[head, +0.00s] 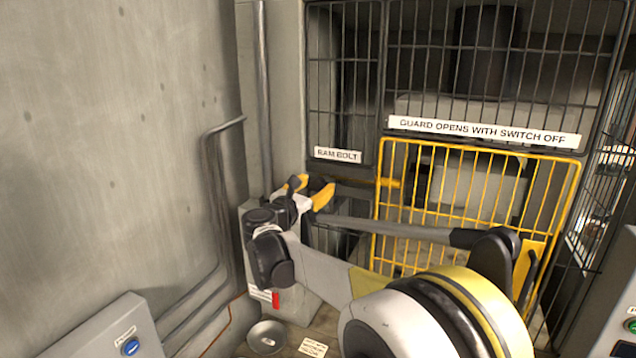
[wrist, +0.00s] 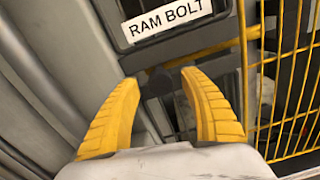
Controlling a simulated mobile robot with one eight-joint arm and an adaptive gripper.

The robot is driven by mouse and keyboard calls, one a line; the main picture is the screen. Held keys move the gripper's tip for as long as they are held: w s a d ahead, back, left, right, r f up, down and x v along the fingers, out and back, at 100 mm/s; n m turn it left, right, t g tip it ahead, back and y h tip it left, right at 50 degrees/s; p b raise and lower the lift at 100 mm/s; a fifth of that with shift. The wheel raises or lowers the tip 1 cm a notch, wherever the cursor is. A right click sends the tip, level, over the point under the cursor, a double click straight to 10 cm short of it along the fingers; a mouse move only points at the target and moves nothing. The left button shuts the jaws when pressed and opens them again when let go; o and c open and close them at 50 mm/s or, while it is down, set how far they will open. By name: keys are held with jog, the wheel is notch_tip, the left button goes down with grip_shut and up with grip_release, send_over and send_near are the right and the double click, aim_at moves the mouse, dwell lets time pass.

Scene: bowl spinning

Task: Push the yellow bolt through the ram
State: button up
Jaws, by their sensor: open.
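The yellow bolt (wrist: 205,54) shows in the wrist view as a yellow rod below the RAM BOLT label (wrist: 172,16). A dark knob (wrist: 158,80) sits at its left end, between and just beyond my fingertips. My gripper (head: 311,188) is open at the label's lower left in the head view. Its two yellow fingers also show in the wrist view (wrist: 160,82), on either side of the knob. I cannot tell whether they touch it. The ram itself is not clearly visible.
The yellow guard gate (head: 476,146) is closed in the dark mesh cage, under a sign (head: 484,132). A concrete wall and pipes (head: 214,190) stand at left. A grey box with a blue button (head: 130,346) and a round bowl (head: 267,338) are low in front.

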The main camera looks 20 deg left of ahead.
jog(key=shift+w, duration=0.6)
jog(key=shift+c, duration=0.2)
grip_shut()
jog(key=d, duration=0.3)
jog(key=d+b, duration=0.1)
jog(key=d, duration=0.2)
jog(key=d+b, duration=0.1)
jog(key=d, duration=0.2)
jog(key=shift+s, duration=0.4)
jog(key=shift+a, duration=0.15)
